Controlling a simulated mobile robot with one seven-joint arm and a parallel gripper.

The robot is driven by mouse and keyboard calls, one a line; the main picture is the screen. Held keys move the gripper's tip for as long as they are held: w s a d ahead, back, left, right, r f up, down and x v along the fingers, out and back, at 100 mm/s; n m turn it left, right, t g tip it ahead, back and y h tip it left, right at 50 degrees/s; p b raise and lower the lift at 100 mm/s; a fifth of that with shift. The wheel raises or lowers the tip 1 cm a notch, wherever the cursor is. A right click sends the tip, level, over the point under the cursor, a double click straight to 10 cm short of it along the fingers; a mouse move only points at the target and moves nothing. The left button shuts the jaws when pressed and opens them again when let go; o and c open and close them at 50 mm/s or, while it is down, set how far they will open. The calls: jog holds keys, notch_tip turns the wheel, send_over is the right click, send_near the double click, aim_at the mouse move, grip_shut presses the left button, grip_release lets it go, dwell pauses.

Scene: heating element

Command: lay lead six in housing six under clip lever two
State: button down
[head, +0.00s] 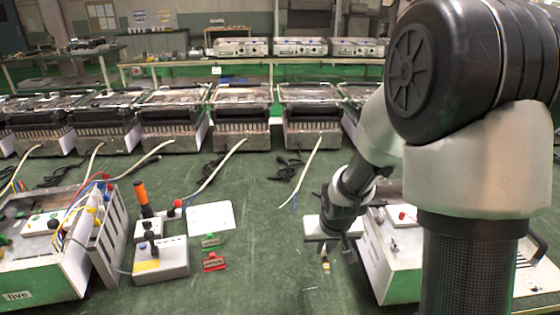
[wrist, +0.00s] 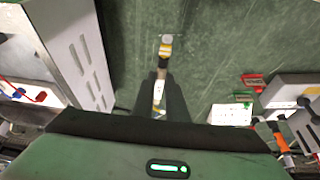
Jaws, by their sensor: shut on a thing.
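My gripper (head: 325,244) is shut on a slim piece with white, yellow and dark bands (head: 326,265), held upright over the green bench; I cannot tell exactly what it is. In the wrist view the same piece sits between the fingertips (wrist: 160,84). A white lead (head: 310,168) with a blue wire end lies on the bench behind, apart from my gripper, running from a heater. An open white housing (head: 400,278) with a red-topped part (head: 403,215) stands right of my gripper, partly hidden by my arm. Its number and clip levers cannot be made out.
A wired housing labelled "five" (head: 18,296) stands at the left. Beside it are a grey box (head: 160,262) with an orange-handled tool (head: 142,197), a white card (head: 211,217), and green and red tags (head: 214,262). Heaters line the back. The middle of the bench is clear.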

jog(key=w+r+p+v, duration=0.1)
jog(key=w+p+v, duration=0.1)
jog(key=v, duration=0.9)
notch_tip(320, 180, up, 9)
jog(key=p, duration=1.9)
send_over(324, 260)
jog(key=s, duration=0.2)
jog(key=shift+f, duration=0.15)
jog(key=shift+b, duration=0.3)
